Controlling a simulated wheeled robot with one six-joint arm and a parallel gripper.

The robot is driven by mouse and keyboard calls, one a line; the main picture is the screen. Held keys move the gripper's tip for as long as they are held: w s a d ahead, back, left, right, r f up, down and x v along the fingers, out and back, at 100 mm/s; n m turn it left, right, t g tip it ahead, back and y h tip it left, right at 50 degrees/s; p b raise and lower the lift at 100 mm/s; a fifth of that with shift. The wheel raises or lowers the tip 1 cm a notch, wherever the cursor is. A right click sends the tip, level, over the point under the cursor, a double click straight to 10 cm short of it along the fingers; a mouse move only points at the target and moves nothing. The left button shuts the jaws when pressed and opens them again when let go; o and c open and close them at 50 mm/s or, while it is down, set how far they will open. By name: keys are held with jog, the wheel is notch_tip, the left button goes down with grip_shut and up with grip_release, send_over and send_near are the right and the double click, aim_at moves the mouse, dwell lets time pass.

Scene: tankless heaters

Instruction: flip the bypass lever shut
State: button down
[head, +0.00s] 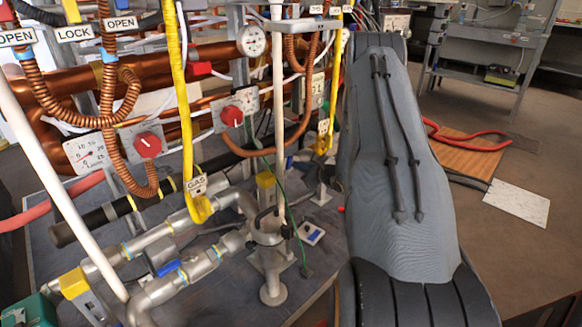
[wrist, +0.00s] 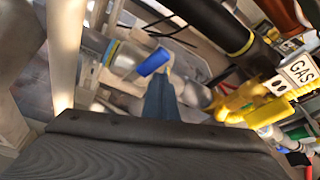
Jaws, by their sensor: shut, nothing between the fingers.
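A short blue lever handle (head: 168,268) sits on a silver pipe valve at the lower left of the head view. A blue handle (wrist: 154,61) also shows on a silver pipe near the middle of the wrist view. I see no label that names it as the bypass lever. My gripper (wrist: 162,82) shows in the wrist view as narrow blue-grey fingers, shut and empty. Its tips appear just below the blue handle in the picture. I cannot tell whether they touch it. In the head view I cannot make out the gripper.
White upright pipes (head: 278,110), red knobs (head: 148,146) and copper pipes crowd the rack. A black pipe (wrist: 218,22) crosses the wrist view's top. Open floor lies at the right.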

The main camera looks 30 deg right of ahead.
jog(key=shift+s+a+r+p, duration=0.1)
jog(key=shift+a+r+p, duration=0.15)
jog(key=shift+a, duration=0.25)
jog(key=shift+s+a+r+p, duration=0.15)
jog(key=shift+a+p, duration=0.15)
jog(key=shift+a, duration=0.2)
jog(key=shift+w+a, duration=0.1)
jog(key=shift+a, duration=0.35)
jog(key=d, duration=0.5)
jog(key=s+a+p, duration=0.1)
jog(key=s, duration=0.8)
jog(key=shift+s+a, duration=0.1)
